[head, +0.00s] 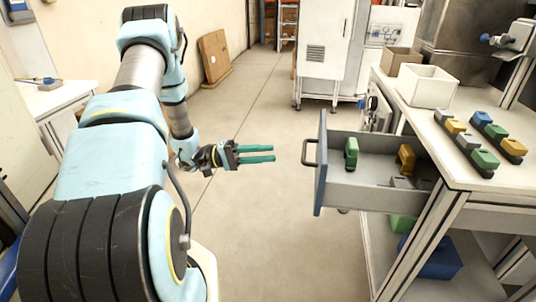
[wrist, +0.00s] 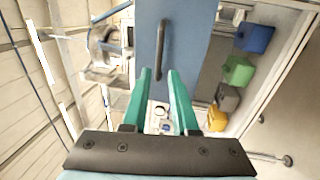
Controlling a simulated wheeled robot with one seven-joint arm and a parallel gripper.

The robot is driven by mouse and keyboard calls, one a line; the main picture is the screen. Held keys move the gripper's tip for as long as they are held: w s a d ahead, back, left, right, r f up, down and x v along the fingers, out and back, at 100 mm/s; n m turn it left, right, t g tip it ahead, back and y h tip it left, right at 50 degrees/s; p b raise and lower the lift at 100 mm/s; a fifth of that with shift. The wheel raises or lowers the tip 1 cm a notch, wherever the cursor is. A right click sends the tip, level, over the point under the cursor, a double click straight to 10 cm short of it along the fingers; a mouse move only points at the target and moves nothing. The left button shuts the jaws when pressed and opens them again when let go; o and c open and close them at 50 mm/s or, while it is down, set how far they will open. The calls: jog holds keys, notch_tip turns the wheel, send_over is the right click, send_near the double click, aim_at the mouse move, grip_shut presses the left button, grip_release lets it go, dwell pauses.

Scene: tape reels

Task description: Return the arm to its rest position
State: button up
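My gripper (head: 274,154) hangs in the air over the open floor, left of the drawer. Its two green fingers are apart with nothing between them; the gap also shows in the wrist view (wrist: 159,74). The arm is stretched forward from the left of the head view. The grey drawer (head: 318,190) is pulled out of the workbench. Its bar handle (head: 308,152) faces my gripper with a clear gap between them. The handle also shows in the wrist view (wrist: 162,48), beyond the fingertips.
The drawer holds a green piece (head: 352,153), an orange piece (head: 407,157) and a grey piece. The workbench (head: 455,165) carries an open white box (head: 427,87) and several coloured pieces. A blue bin (head: 436,259) sits below. The floor (head: 270,230) around my gripper is free.

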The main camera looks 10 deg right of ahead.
jog(key=w+d+r+t+y+p, duration=0.1)
jog(key=w+r+t+y+p, duration=0.3)
jog(key=w+t, duration=0.65)
jog(key=w+a+r+n+t+y, duration=0.1)
jog(key=w+a+r+t+y, duration=0.3)
jog(key=a+y, duration=0.4)
jog(key=s+a+r+n+g+y, duration=0.1)
jog(key=s+a+r+n+y, duration=0.15)
jog(key=s+a+y, duration=0.5)
jog(key=s+a+r+g+p, duration=0.1)
jog(key=s+g, duration=0.1)
jog(key=s, duration=0.5)
jog(key=s+a+r+g+h, duration=0.1)
jog(key=s+a+g, duration=0.1)
jog(key=s, duration=0.6)
jog(key=shift+a+r+g+p, duration=0.15)
jog(key=shift+g+p, duration=0.2)
